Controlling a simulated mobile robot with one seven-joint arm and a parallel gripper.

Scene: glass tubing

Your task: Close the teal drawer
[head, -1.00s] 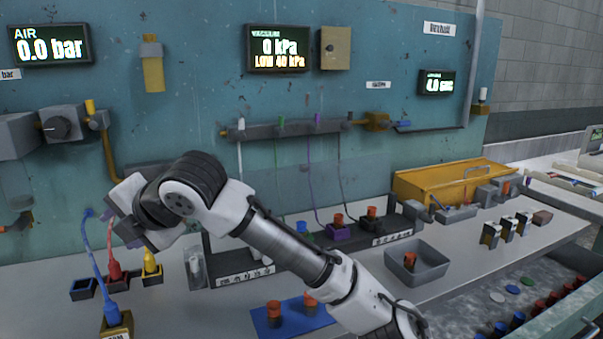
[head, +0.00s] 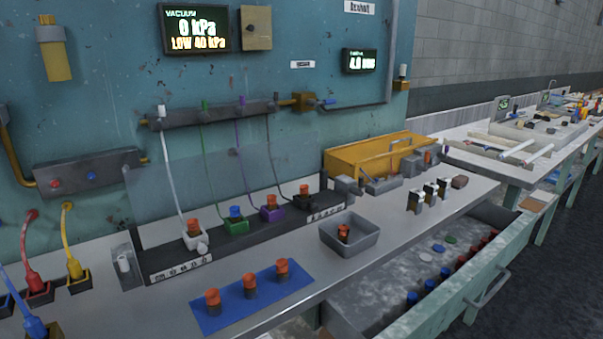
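The teal drawer (head: 452,312) is open at the lower right of the head view, pulled out from under the grey worktop. A bar handle (head: 490,289) is on its pale teal front. Inside it lie several red-capped and blue-capped vials along the front wall, and a few flat discs on the grey floor. The drawer's near end is cut off by the bottom edge of the picture. My gripper and arm are not in view.
On the worktop (head: 290,310) above are a grey bin (head: 350,241) with an orange-capped vial, a blue mat (head: 225,322) with three orange-capped vials, and a yellow box (head: 372,152). Dark floor (head: 545,275) lies clear right of the drawer.

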